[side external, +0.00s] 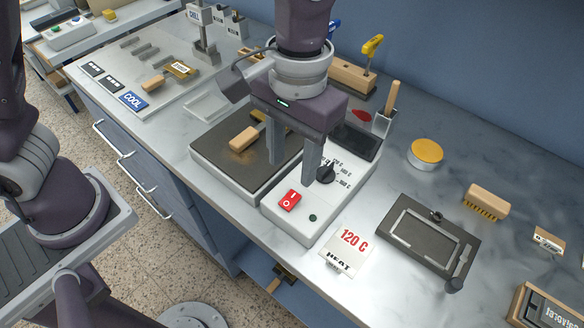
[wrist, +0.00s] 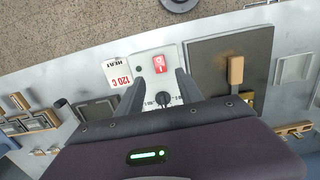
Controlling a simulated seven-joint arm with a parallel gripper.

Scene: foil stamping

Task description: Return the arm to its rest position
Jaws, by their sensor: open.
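My gripper (side external: 293,160) is open and empty, with its two fingers pointing down above the white control box of the hot plate. In the wrist view my gripper (wrist: 160,80) has its fingers on either side of the black dial (wrist: 163,101). The dial (side external: 326,172) also shows in the side view, just right of the fingers. I cannot tell whether the fingers touch the box. The red switch (side external: 290,200) is on the box in front of the gripper. The dark hot plate (side external: 215,150) lies left of it, with a wooden-handled tool (side external: 243,138) on it.
A "120 C HEAT" card (side external: 347,249) lies at the counter's front edge. A dark clamp plate (side external: 428,236), a yellow-lidded tin (side external: 425,153) and a brush (side external: 487,201) are to the right. A tool cup (side external: 384,122) stands behind.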

